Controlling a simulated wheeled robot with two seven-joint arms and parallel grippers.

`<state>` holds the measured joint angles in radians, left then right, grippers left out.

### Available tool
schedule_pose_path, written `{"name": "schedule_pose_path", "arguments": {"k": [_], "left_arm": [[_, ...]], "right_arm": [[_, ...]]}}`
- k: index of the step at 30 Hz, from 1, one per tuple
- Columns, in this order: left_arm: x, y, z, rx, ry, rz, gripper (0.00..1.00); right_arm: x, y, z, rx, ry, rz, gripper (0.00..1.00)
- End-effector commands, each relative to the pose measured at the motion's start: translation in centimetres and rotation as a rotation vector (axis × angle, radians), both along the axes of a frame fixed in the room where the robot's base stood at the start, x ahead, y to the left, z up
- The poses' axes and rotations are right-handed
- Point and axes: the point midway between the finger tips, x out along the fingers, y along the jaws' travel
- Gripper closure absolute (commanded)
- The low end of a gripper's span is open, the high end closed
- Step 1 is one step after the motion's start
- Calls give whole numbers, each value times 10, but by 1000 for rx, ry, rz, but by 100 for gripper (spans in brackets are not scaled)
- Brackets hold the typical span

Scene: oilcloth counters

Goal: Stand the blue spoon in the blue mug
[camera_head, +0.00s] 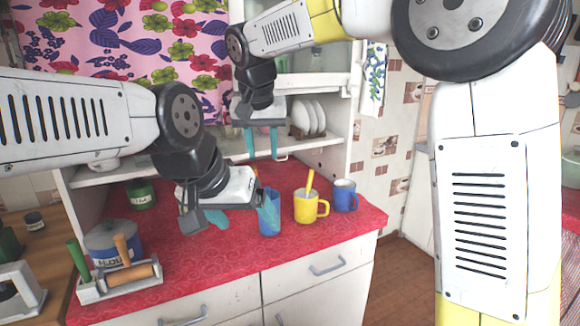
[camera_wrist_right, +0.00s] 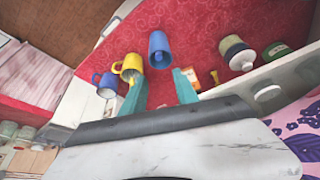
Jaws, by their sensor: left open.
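The blue mug (camera_head: 345,197) stands upright at the right of the red counter; it also shows in the right wrist view (camera_wrist_right: 107,84). I cannot make out a blue spoon for certain. A tall blue cup (camera_head: 270,222) stands left of the yellow mug, partly behind a left finger; in the right wrist view (camera_wrist_right: 158,44) something bluish shows inside it, unclear what. My left gripper (camera_head: 245,222) is open, its right finger in front of the tall cup; I cannot tell whether they touch. My right gripper (camera_head: 262,156) is open and empty, above and behind the cups.
A yellow mug (camera_head: 305,212) with a yellow spoon (camera_head: 309,182) stands between cup and blue mug. A blue canister (camera_head: 112,243), a holder with wooden-handled tools (camera_head: 128,280) and a green tin (camera_head: 141,194) are at left. White plates (camera_head: 308,117) stand on the shelf. The front counter is clear.

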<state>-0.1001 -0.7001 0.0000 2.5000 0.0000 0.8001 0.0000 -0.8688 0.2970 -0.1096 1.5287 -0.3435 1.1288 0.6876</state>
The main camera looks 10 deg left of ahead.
Motion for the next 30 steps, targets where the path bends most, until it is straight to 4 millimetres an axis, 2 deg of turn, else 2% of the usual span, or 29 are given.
{"name": "schedule_pose_path", "arguments": {"k": [4, 6, 8, 11, 15, 18, 21, 25, 30], "left_arm": [[0, 0, 0, 0, 0, 0, 18], [0, 0, 0, 0, 0, 0, 18], [0, 0, 0, 0, 0, 0, 18], [0, 0, 0, 0, 0, 0, 18], [0, 0, 0, 0, 0, 0, 18], [0, 0, 0, 0, 0, 0, 18], [0, 0, 0, 0, 0, 0, 18], [0, 0, 0, 0, 0, 0, 18], [0, 0, 0, 0, 0, 0, 18]], "right_arm": [[-1, -1, 2, 0, 1, 0, 64], [-1, -10, 4, 7, 3, -2, 64], [-3, -28, 6, 20, 8, -8, 64], [-12, -76, 10, 55, 17, -13, 64], [-45, -159, 8, 119, 12, -20, 64], [-78, -208, 0, 157, -10, -28, 64], [-115, -246, -14, 183, -45, -39, 64], [-157, -277, -35, 198, -92, -57, 64], [-188, -293, -57, 199, -136, -72, 64]]}}
